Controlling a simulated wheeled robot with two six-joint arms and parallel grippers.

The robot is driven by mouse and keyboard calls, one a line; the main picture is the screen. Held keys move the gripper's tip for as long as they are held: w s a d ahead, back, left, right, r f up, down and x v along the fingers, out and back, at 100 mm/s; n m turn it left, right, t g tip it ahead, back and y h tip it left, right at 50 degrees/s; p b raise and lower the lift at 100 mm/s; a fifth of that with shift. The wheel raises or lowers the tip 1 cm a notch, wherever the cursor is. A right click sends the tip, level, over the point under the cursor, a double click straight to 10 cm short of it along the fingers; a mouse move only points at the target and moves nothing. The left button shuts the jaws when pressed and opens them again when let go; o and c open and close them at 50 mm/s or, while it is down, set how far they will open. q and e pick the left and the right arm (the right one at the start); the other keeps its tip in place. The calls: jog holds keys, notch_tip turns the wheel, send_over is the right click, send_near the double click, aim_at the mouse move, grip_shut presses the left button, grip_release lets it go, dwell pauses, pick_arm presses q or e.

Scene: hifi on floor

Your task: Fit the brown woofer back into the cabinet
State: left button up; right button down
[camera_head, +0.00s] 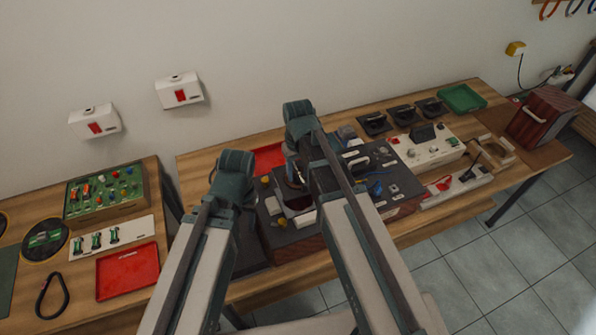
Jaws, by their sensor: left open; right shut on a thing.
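The cabinet (300,247) lies on the table with its dark top face up and its red-brown wooden side toward me. My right gripper (297,183) is over the left part of the cabinet, below the bent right arm, and is shut on the brown woofer (299,201). The woofer is small and dark here, mostly covered by my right arm. I cannot tell whether it touches the cabinet. My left gripper (277,207) is open, low over the cabinet's left part and left of the right one. Its fingertips are hard to make out.
Right of my arms are a dark panel with small parts (377,185), a white control unit (428,148), a green tray (462,98) and a red-brown box (541,117). A red tray (127,271) and a circuit board (105,193) lie on the left table. A gap separates the tables.

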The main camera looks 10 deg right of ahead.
dwell(0.7)
jog(key=shift+c, duration=1.4)
grip_release()
jog(key=shift+r, duration=0.15)
notch_tip(320, 180, up, 14)
jog(key=p, duration=1.4)
jog(key=shift+f, duration=0.2)
